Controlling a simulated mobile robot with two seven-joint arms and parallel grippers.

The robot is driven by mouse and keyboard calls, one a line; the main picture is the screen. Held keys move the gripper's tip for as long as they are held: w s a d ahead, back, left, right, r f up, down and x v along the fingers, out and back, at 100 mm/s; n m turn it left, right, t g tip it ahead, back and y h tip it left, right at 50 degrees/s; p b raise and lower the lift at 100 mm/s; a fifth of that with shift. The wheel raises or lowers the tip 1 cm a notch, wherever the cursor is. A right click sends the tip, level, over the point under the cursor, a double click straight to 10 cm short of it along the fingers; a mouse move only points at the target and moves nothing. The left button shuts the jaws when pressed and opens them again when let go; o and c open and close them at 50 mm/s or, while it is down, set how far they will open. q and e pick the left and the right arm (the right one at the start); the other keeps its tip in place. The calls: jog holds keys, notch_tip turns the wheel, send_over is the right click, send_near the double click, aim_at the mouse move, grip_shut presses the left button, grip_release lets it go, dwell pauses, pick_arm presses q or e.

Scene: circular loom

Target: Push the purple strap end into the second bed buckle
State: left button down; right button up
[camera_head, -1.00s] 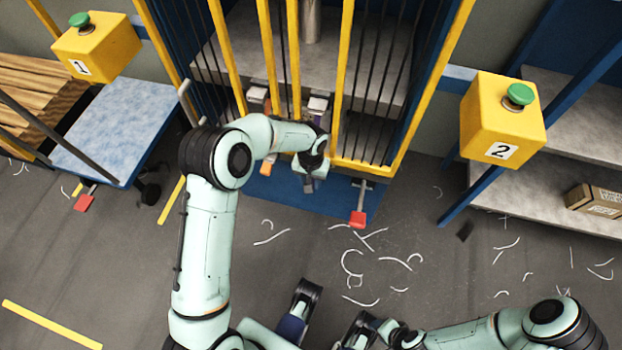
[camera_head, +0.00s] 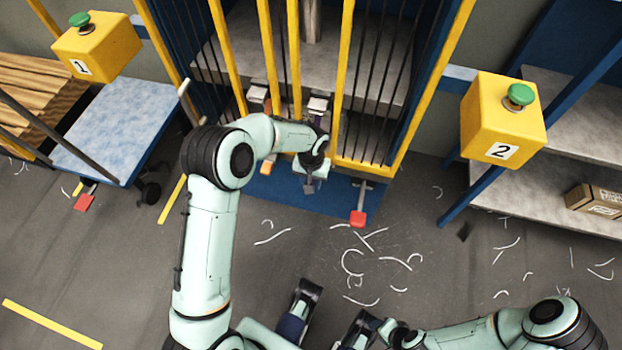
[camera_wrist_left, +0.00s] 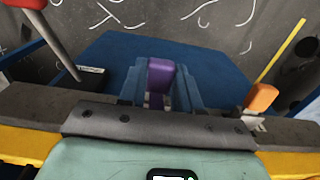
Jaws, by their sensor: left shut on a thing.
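In the left wrist view the purple strap end (camera_wrist_left: 160,78) stands between the blue fingers of my left gripper (camera_wrist_left: 161,90), which is shut on it. In the head view this gripper (camera_head: 309,186) is at the front of the loom bed, low over the blue base. The purple piece cannot be made out there. Two pale grey blocks that look like the bed buckles, a left one (camera_head: 258,94) and a right one (camera_head: 318,103), sit at the bed's front edge behind my left arm. The strap end is not seen inside either.
An orange strap end (camera_wrist_left: 262,97) is beside my left gripper in the wrist view. Yellow loom bars (camera_head: 346,80) rise close by. A red pedal (camera_head: 358,218) is to the right of the gripper. Yellow button boxes, 1 (camera_head: 110,50) and 2 (camera_head: 480,125), flank the loom.

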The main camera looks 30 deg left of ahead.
pick_arm(q)
jog(key=shift+w+a, duration=0.15)
jog(key=shift+w, duration=0.15)
pick_arm(e)
jog(key=shift+f, duration=0.1)
dwell(1.1)
pick_arm(q)
jog(key=c, duration=0.7)
grip_release()
jog(key=shift+r, duration=0.1)
notch_tip(320, 180, up, 13)
jog(key=p, duration=0.2)
jog(key=shift+s+p, duration=0.2)
jog(key=shift+p, duration=0.1)
pick_arm(e)
jog(key=shift+g+y, duration=0.3)
jog(key=shift+g, duration=0.2)
jog(key=s+r, duration=0.1)
jog(key=s+a+r, duration=0.1)
jog(key=s+r, duration=0.1)
jog(key=shift+s+a+r, duration=0.15)
jog(key=shift+a+r, duration=0.05)
jog(key=shift+a, duration=0.05)
